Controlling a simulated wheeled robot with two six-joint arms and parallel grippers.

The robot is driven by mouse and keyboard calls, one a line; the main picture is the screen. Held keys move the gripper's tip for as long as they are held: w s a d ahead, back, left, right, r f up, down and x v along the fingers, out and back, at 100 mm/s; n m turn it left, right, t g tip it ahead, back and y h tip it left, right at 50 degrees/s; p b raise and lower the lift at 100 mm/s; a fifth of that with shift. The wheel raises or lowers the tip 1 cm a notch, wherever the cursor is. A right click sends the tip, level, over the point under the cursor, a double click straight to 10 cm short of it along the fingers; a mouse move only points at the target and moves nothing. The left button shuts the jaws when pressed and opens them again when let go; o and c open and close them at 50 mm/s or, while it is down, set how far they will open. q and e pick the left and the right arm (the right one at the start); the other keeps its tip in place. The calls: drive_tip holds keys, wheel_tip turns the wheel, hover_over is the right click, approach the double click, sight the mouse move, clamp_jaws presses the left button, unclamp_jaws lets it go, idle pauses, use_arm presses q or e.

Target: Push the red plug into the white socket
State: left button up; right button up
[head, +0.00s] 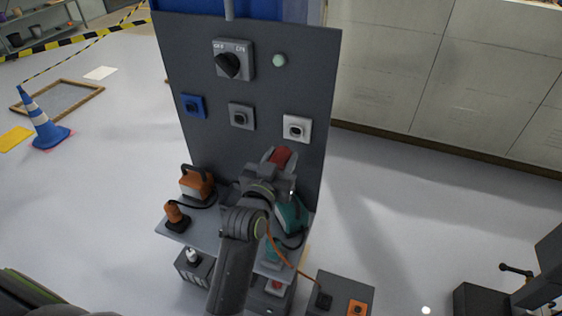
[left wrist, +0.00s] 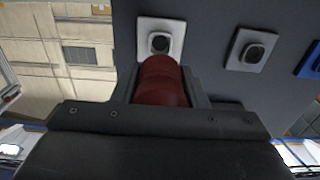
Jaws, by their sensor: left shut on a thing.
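The red plug (head: 281,157) is held in my left gripper (head: 279,165), in front of the dark upright panel. In the left wrist view the red plug (left wrist: 161,82) sits between the two fingers (left wrist: 160,90), its front end just below the white socket. The white socket (head: 296,128) is on the right side of the panel, up and to the right of the plug in the head view. It also shows in the left wrist view (left wrist: 160,42), partly overlapped by the plug's tip. Whether they touch cannot be told. My right gripper is not in view.
A grey socket (head: 241,117) and a blue socket (head: 193,106) are left of the white one. A black rotary switch (head: 232,62) and a pale green lamp (head: 279,60) are above. An orange device (head: 197,183), an orange plug (head: 175,214) and a teal device (head: 290,215) crowd the shelf.

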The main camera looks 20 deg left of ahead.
sight(296, 131)
use_arm(q)
drive_tip(key=shift+w+d+b, duration=0.1)
drive_tip(key=shift+w+b, duration=0.2)
drive_tip(key=shift+w, duration=3.15)
drive_tip(key=shift+p, duration=0.8)
drive_tip(key=shift+w, duration=0.65)
drive_tip(key=o, duration=1.4)
drive_tip(key=shift+f, duration=0.1)
